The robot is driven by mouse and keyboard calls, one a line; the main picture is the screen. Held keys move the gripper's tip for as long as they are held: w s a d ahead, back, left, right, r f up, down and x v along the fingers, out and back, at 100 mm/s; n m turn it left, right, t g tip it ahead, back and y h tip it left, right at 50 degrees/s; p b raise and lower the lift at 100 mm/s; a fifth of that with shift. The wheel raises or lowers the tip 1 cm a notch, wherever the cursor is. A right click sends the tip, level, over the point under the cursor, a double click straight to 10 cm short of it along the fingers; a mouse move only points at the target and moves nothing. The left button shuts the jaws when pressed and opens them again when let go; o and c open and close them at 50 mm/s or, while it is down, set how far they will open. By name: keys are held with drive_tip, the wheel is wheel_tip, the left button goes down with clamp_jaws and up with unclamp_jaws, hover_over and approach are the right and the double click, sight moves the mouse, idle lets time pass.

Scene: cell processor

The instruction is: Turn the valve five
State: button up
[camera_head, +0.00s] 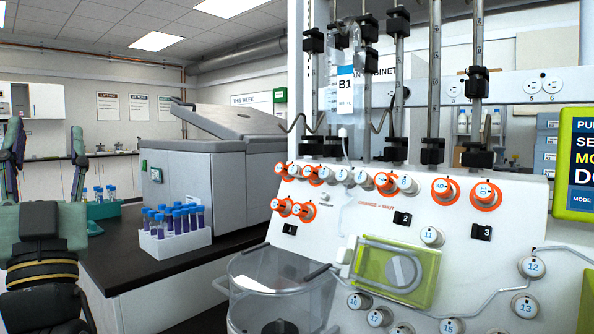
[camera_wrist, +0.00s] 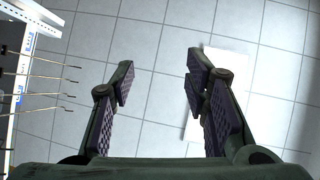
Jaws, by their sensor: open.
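The white machine panel (camera_head: 340,225) carries a row of small round numbered valves, some with orange bases and some plain white. Counting from the left, the fifth in the upper row is a white knob (camera_head: 343,175); its number is too small to read surely. My gripper (camera_head: 45,132) is at the far left in the head view, well apart from the panel, with fingers pointing up. In the wrist view, my gripper (camera_wrist: 159,75) is open and empty above the tiled floor. No valve shows between its fingers.
A tube rack (camera_head: 175,246) with blue-capped tubes stands on the dark bench (camera_head: 120,263) between my gripper and the panel. A grey lidded machine (camera_head: 205,165) stands behind it. A clear container (camera_head: 262,300) and a green-framed pump (camera_head: 395,270) sit below the valves.

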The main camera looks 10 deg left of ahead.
sight(340, 175)
drive_tip(key=w+d+r+m+g+h+p, duration=0.1)
drive_tip(key=w+d+r+m+h, duration=0.1)
drive_tip(key=w+d+m+h, duration=0.85)
drive_tip(key=w+d+r+m+h, duration=0.1)
drive_tip(key=w+d+m+h, duration=0.4)
drive_tip(key=w+m+h, duration=0.6)
drive_tip(key=d+f+m+g+h, duration=0.3)
drive_tip(key=d+g, duration=0.3)
drive_tip(key=d, duration=0.1)
drive_tip(key=d+f+m+g+h, duration=0.3)
drive_tip(key=d+m+g, duration=0.15)
drive_tip(key=d, duration=0.25)
drive_tip(key=shift+n+g, duration=0.25)
drive_tip(key=shift+n, duration=0.25)
drive_tip(key=p+x, duration=0.1)
drive_tip(key=x, duration=0.3)
drive_tip(key=p+x, duration=0.1)
drive_tip(key=x, duration=0.4)
drive_tip(key=shift+d+f, duration=0.15)
drive_tip(key=shift+f, duration=0.15)
clamp_jaws()
